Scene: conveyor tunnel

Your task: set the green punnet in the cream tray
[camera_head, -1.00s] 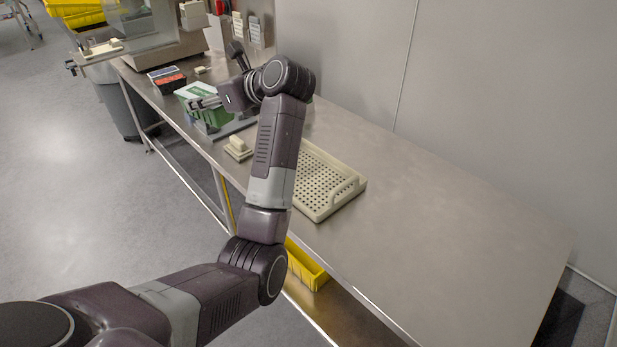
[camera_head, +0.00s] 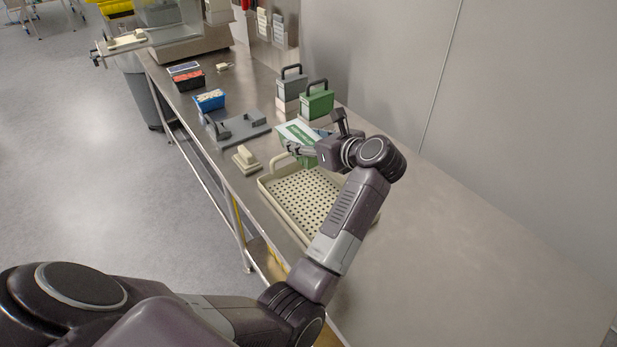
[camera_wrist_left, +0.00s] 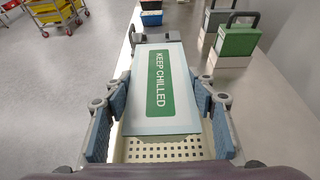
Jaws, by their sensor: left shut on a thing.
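The green punnet (camera_head: 296,132) has a pale lid with a green label. In the left wrist view the label on the punnet (camera_wrist_left: 160,85) reads "KEEP CHILLED". My left gripper (camera_head: 312,149) is shut on the punnet, with blue finger pads at its two sides. The gripper (camera_wrist_left: 160,125) holds it over the far end of the cream tray (camera_head: 303,196). The tray has a perforated floor and a raised handle at its far end. Part of the tray (camera_wrist_left: 168,150) shows below the punnet in the wrist view. My arm hides the tray's right side. My right gripper is not in view.
A grey fixture (camera_head: 240,129) and a cream block (camera_head: 246,158) stand beyond the tray. A blue punnet (camera_head: 210,101) and a red punnet (camera_head: 190,82) stand farther back. Green (camera_head: 317,103) and grey (camera_head: 291,88) handled boxes stand near the wall. The bench's right part is clear.

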